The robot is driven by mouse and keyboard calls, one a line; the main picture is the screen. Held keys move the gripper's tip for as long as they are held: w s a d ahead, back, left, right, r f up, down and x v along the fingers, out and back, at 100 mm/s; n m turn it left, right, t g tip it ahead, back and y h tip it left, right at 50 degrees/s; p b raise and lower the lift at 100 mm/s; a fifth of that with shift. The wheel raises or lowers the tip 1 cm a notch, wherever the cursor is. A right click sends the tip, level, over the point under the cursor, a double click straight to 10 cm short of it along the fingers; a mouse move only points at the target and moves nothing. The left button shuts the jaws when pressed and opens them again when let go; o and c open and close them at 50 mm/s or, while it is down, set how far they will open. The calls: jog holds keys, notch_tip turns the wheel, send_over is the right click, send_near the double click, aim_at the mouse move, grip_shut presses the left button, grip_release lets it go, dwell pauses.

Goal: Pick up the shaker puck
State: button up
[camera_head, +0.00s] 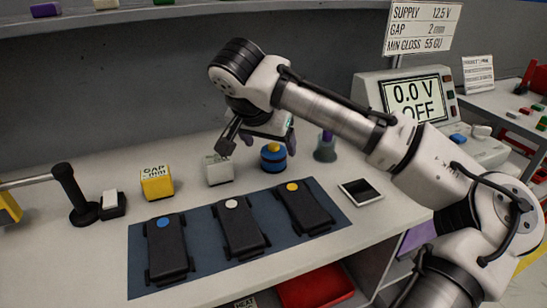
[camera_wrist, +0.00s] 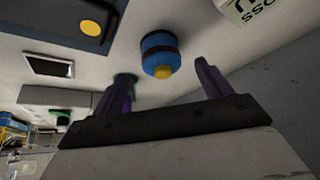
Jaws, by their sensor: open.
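A short blue cylinder with a dark band and a yellow knob, which I take to be the shaker puck (camera_head: 273,158), stands on the bench behind the blue mat. In the wrist view the same blue cylinder (camera_wrist: 159,53) shows ahead of the purple fingers, roughly centred between them and apart from both. My gripper (camera_wrist: 160,76) is open with nothing between its fingers. In the head view my gripper (camera_head: 268,136) hangs just above and behind the cylinder, and its fingers are partly hidden by the wrist.
A white block (camera_head: 219,171) stands close to the left, and a yellow gauge block (camera_head: 156,183) further left. A grey-green round piece with a purple top (camera_head: 325,150) is to the right. Three dark modules lie on the blue mat (camera_head: 196,284) in front. A black-screened tablet (camera_head: 361,192) lies right.

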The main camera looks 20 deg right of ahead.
aim_at(271, 148)
jog(key=shift+x, duration=3)
jog(key=shift+w+r, duration=0.1)
jog(key=shift+w, duration=0.05)
jog(key=c, duration=1.4)
